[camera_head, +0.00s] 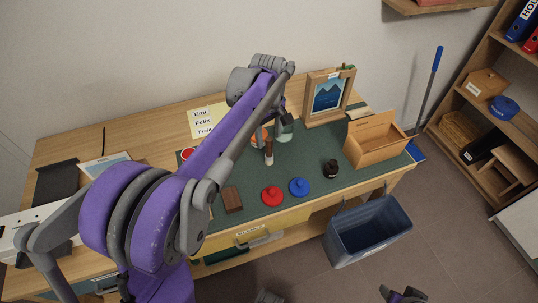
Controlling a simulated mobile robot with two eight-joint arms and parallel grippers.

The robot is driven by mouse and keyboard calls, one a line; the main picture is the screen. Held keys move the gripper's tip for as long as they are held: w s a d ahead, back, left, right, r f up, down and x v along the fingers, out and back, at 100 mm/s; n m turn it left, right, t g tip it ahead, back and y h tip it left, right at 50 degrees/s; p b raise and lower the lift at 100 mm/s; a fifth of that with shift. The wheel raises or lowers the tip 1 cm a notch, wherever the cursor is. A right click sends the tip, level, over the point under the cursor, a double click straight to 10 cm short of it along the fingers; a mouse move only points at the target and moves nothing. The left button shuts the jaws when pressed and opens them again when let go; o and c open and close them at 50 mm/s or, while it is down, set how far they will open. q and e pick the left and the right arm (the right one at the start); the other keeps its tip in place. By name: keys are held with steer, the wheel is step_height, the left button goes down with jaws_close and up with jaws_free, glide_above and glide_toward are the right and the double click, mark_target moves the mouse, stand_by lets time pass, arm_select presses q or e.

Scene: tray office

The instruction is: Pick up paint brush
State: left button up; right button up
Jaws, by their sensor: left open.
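My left arm crosses the view from lower left. My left gripper (284,131) is open above the mat, just right of and beyond that item; its fingertips are small and partly hidden, and I cannot tell whether they touch anything. A dark purple-grey part at the bottom edge looks like my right gripper (405,296), mostly cut off.
A red lidded piece (272,196), a blue one (299,187), a dark jar (330,168) and a brown block (232,199) stand on the mat. A blue bin (369,231) stands in front.

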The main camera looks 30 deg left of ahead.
mark_target(269, 140)
arm_select(q)
step_height(269, 140, down, 3)
steer(key=shift+d+f, duration=0.1)
steer(key=f, duration=0.3)
steer(key=f+b, duration=0.1)
steer(key=f, duration=0.1)
steer(key=shift+w+a+f, duration=0.1)
steer(key=shift+w+a, duration=0.15)
jaws_close()
